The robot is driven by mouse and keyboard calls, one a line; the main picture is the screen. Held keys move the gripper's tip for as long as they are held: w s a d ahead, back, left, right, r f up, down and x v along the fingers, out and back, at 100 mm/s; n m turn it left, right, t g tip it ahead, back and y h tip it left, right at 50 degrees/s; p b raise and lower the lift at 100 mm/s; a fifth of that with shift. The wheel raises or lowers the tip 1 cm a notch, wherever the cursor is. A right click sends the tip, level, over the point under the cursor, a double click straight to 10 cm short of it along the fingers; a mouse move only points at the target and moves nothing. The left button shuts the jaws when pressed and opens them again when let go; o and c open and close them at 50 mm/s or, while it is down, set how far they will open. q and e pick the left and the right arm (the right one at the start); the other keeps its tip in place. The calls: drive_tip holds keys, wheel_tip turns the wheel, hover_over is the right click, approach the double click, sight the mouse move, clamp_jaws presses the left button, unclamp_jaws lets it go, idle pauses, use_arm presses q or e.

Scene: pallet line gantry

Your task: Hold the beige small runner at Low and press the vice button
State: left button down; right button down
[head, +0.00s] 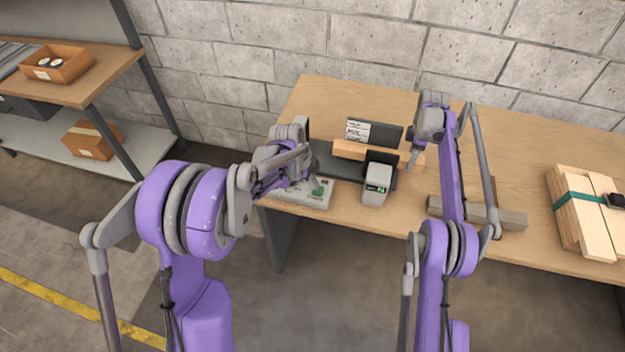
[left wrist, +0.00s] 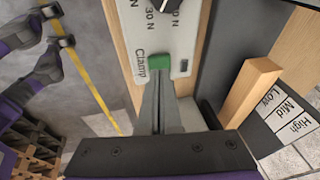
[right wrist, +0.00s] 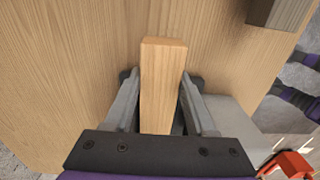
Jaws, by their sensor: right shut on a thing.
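The beige small runner (head: 349,149) lies across the dark vice (head: 322,160), in front of a board (head: 384,135) marked Low, Mid and High. In the left wrist view the runner (left wrist: 250,92) is beside the Low label (left wrist: 268,98). My right gripper (head: 412,163) is shut on the runner, which stands between its fingers in the right wrist view (right wrist: 162,85). My left gripper (head: 317,186) is shut and empty, its tips at the green vice button (left wrist: 147,62) marked Clamp. I cannot tell whether the button is pressed down.
The button sits on a pale control panel (head: 298,194) with a dial (left wrist: 168,4). A grey box with a green display (head: 375,191) stands between my arms. A grey bar (head: 512,218) and strapped wood pieces (head: 580,215) lie to the right. A shelf (head: 110,62) stands left.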

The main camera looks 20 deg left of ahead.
use_arm(q)
drive_tip(key=shift+x, duration=0.9)
drive_tip(key=shift+f, duration=0.1)
drive_tip(key=shift+w+r, duration=0.15)
drive_tip(key=shift+r, duration=0.9)
use_arm(e)
drive_tip(key=shift+w+f, duration=0.1)
use_arm(q)
drive_tip(key=shift+r, duration=2.35)
use_arm(e)
drive_tip(key=c, duration=0.6)
unclamp_jaws()
drive_tip(key=o, duration=0.5)
drive_tip(key=shift+s, duration=0.2)
drive_tip(key=shift+c, duration=0.2)
use_arm(q)
drive_tip(key=shift+r, duration=0.1)
